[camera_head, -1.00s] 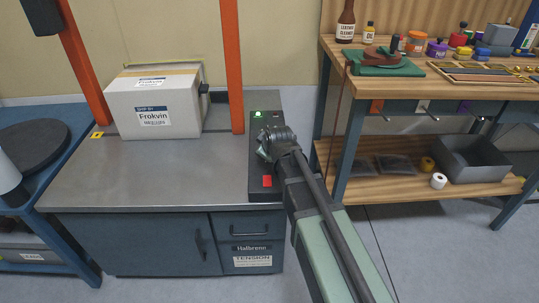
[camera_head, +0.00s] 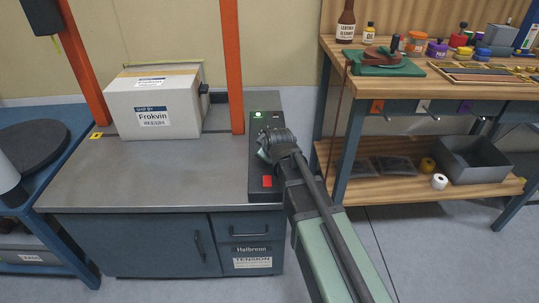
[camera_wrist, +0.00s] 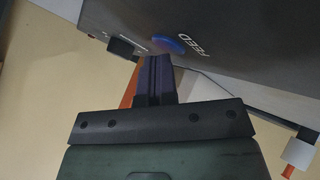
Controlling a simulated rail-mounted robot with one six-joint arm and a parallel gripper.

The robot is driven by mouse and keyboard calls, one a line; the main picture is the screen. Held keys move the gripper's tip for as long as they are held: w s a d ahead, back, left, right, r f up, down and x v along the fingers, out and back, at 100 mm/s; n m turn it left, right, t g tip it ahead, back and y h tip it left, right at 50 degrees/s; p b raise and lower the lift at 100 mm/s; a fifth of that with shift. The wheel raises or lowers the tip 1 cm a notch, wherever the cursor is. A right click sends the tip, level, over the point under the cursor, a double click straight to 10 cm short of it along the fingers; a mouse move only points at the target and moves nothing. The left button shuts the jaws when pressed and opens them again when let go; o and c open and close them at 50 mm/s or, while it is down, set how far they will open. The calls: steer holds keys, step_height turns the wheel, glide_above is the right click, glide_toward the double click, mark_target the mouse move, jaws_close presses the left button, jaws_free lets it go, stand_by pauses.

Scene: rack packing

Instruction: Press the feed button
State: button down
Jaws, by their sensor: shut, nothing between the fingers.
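The feed button is a blue round button (camera_wrist: 168,45) beside the white word FEED on a dark panel in the wrist view. My gripper (camera_wrist: 158,60) is shut and empty, with its fingertips at or very near the button's lower edge. I cannot tell whether they touch it. In the head view the dark control panel (camera_head: 258,195) runs along the right edge of the steel bench. My wrist (camera_head: 278,145) is over the middle of the panel and hides the button and my fingertips there. A green light (camera_head: 258,114) glows at the panel's far end, and a red button (camera_head: 267,181) is at its near end.
The front of the bench top is clear. A wooden workbench (camera_head: 345,60) with tools and jars stands close on the right.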

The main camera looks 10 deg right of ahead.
steer(key=shift+r, duration=0.1)
steer(key=shift+r+p, duration=0.75)
steer(key=shift+p, duration=0.05)
step_height(320, 180, up, 5)
steer(key=p, duration=0.5)
steer(key=shift+r, duration=0.1)
stand_by(0.3)
